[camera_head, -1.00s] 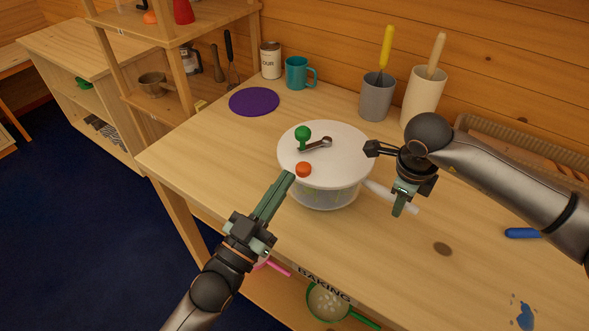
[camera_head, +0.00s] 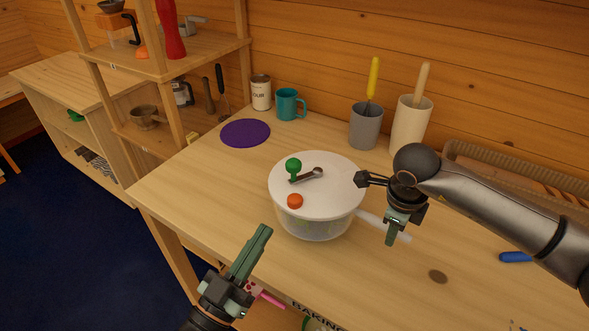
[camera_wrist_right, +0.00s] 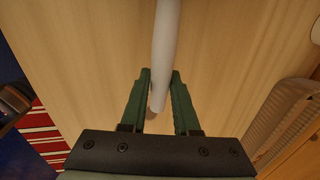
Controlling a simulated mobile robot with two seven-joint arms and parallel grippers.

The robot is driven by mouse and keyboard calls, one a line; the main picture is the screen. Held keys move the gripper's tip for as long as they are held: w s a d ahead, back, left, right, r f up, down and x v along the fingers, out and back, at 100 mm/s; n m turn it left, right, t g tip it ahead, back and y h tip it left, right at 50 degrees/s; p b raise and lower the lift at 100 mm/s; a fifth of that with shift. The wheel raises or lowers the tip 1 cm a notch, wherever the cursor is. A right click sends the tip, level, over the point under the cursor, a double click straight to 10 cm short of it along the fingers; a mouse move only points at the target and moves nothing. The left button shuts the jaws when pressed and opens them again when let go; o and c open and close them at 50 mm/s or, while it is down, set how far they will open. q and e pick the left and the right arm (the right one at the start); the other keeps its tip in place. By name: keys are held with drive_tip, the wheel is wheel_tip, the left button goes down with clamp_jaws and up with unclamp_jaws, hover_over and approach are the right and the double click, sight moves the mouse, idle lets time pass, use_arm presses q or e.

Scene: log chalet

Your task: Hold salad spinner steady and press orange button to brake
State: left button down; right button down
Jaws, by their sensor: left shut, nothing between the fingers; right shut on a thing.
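The salad spinner has a white lid (camera_head: 330,190) on a clear bowl (camera_head: 315,228) and stands upright on the wooden table. The lid carries a green crank knob (camera_head: 293,165) on a dark arm and an orange button (camera_head: 295,201) near its front edge. A white handle (camera_head: 370,218) sticks out to the right. My right gripper (camera_head: 391,238) is shut on this handle, which also shows between its fingers in the wrist view (camera_wrist_right: 164,60). My left gripper (camera_head: 266,230) is shut and empty, its tips apart from the orange button, in front of and left of it.
Behind the spinner are a purple disc (camera_head: 245,133), a teal mug (camera_head: 288,104), a flour can (camera_head: 260,93), a grey cup (camera_head: 366,128) and a white crock (camera_head: 410,125). A woven basket (camera_head: 520,172) is at the back right. The front right tabletop is mostly clear.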

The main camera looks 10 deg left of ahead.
idle(0.4)
drive_tip(key=c, duration=0.6)
unclamp_jaws()
drive_tip(key=shift+r, duration=0.1)
